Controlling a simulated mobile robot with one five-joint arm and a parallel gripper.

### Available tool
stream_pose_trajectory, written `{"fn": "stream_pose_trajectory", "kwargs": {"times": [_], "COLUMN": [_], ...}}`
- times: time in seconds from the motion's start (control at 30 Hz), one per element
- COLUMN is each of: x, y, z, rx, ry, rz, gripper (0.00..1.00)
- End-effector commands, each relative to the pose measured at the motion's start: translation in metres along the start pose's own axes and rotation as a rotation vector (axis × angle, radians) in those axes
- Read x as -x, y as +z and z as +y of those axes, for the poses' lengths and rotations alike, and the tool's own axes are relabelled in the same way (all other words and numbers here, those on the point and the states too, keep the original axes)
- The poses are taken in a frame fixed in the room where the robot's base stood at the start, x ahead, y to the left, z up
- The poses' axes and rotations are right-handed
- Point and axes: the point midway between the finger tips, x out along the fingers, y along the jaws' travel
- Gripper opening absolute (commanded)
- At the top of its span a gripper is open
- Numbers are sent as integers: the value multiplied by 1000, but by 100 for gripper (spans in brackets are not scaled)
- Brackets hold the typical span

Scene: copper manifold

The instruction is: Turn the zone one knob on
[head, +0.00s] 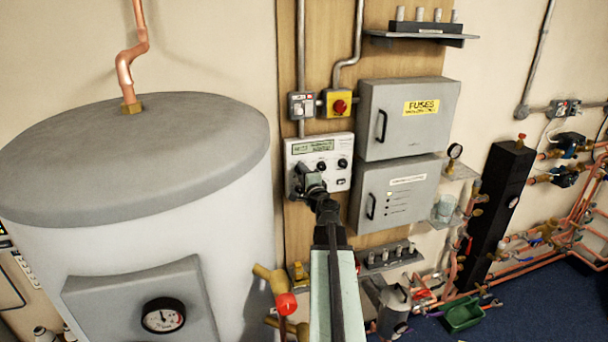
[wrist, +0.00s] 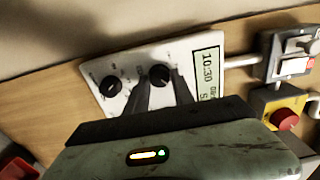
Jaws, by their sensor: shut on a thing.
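The white control panel (head: 337,181) is on the wooden board, with a green display (head: 313,147) at its top and several black knobs. Its labels are too small to read, so I cannot tell by name which knob is zone one. In the wrist view, my gripper (wrist: 159,78) has its two dark fingers closed around a black knob (wrist: 158,74) beside the display. A second knob (wrist: 113,87) is free to the left. In the head view, my gripper (head: 304,170) covers the panel's left part and hides the held knob. Two knobs further right are uncovered.
A yellow box with a red button (head: 339,106) is above the panel. Grey cabinets (head: 400,120) stand close on the right. The large grey tank (head: 130,160) is close on the left. Pipes and a red-handled valve (head: 286,304) are below.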

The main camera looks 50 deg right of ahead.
Motion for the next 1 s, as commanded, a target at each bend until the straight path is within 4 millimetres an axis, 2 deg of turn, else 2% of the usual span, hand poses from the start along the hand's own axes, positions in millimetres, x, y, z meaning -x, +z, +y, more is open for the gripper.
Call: {"fn": "stream_pose_trajectory", "kwargs": {"times": [0.47,0.5,0.57,1.0], "x": [1,1,1,5], "y": [-2,-2,-2,2], "z": [1,1,1,0], "rx": [-12,-12,-12,-13], "ry": [1,1,1,0], "rz": [5,5,5,0], "gripper": [0,32,49,51]}}
